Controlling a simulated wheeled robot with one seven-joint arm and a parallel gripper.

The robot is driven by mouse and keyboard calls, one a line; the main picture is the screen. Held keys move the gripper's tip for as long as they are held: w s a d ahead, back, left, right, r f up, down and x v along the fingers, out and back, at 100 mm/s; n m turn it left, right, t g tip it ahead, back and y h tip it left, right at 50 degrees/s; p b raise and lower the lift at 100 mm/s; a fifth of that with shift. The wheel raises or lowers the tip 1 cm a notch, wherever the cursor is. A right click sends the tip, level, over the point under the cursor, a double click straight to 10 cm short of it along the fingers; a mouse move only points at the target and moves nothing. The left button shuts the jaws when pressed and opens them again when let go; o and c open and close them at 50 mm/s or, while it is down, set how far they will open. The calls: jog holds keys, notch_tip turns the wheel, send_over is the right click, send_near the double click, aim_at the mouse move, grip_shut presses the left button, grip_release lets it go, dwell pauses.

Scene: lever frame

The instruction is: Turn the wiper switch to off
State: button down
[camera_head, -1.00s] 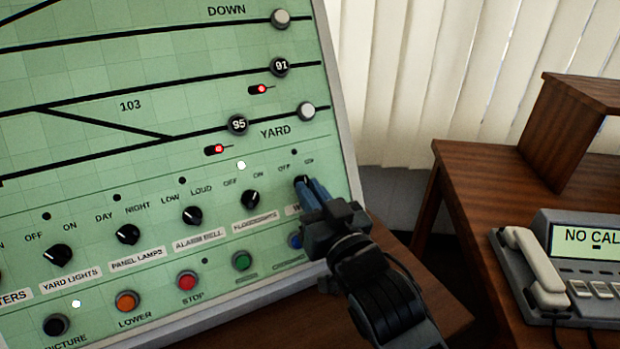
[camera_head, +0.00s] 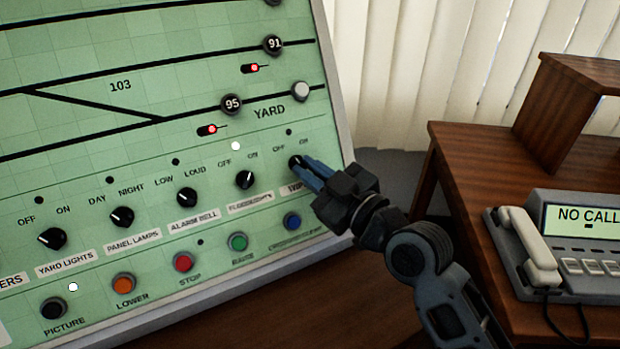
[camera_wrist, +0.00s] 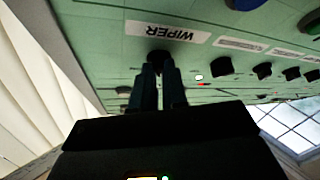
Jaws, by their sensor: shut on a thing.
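The wiper switch (camera_head: 295,162) is a black rotary knob at the right end of the knob row on the green panel, with OFF and ON printed above it. My gripper (camera_head: 308,170) is shut on this knob, its blue fingers reaching in from the lower right. The fingers hide much of the knob, so I cannot tell which way its pointer faces. In the wrist view the WIPER label (camera_wrist: 167,32) shows beside the knob (camera_wrist: 158,57), and my gripper's two fingers (camera_wrist: 160,72) are at it.
Other knobs, such as floodlights (camera_head: 245,180) and alarm bell (camera_head: 187,197), stand to the left. A blue button (camera_head: 292,221) and a green button (camera_head: 238,242) lie below. A desk with a telephone (camera_head: 560,245) is at right.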

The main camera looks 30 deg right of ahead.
jog(key=shift+d+n+g+y+b, duration=0.15)
jog(key=shift+n+g+y+b, duration=0.35)
jog(key=shift+n, duration=0.7)
jog(key=c, duration=1.2)
grip_release()
jog(key=shift+o, duration=0.2)
jog(key=b+v, duration=0.1)
jog(key=v, duration=0.6)
jog(key=shift+s+d, duration=0.2)
jog(key=shift+s, duration=0.1)
